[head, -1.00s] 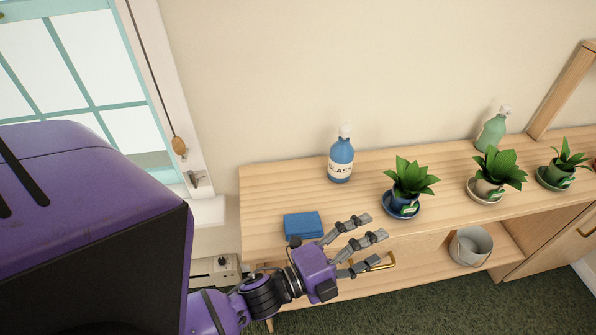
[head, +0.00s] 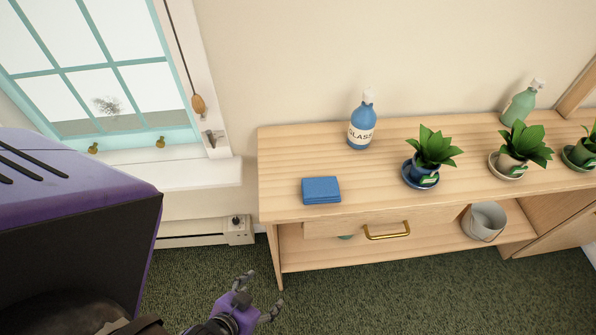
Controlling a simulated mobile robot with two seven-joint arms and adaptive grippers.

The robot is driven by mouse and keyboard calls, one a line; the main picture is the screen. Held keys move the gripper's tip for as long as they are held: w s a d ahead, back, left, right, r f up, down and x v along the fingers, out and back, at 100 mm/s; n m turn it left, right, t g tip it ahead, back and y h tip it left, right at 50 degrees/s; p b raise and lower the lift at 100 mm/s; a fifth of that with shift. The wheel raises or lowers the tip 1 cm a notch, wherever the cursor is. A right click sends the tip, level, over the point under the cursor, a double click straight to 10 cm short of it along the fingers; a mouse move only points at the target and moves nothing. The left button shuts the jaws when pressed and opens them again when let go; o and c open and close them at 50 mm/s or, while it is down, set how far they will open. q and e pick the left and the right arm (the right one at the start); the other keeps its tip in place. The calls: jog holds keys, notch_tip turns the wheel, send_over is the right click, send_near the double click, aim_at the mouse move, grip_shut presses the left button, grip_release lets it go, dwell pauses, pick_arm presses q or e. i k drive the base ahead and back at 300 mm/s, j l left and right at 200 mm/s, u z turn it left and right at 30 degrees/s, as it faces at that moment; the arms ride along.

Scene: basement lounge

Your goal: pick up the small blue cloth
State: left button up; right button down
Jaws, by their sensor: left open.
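The small blue cloth (head: 321,190) lies folded flat on the wooden sideboard (head: 290,160), near its front left edge. In the head view my left gripper (head: 258,298) is low in the picture, in front of and below the sideboard, over the green carpet. It is open and empty, apart from the cloth. My right gripper is not in view.
A blue glass-cleaner bottle (head: 362,122) stands behind the cloth. A potted plant (head: 433,153) on a blue saucer stands to its right, with more plants and a green bottle (head: 521,103) beyond. A drawer handle (head: 387,232) and a bucket (head: 483,222) are below the top.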

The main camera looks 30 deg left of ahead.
aim_at(324, 189)
jog(key=i+j+u, duration=0.1)
jog(key=u, duration=0.25)
jog(key=i+u, duration=0.35)
jog(key=u, duration=1.2)
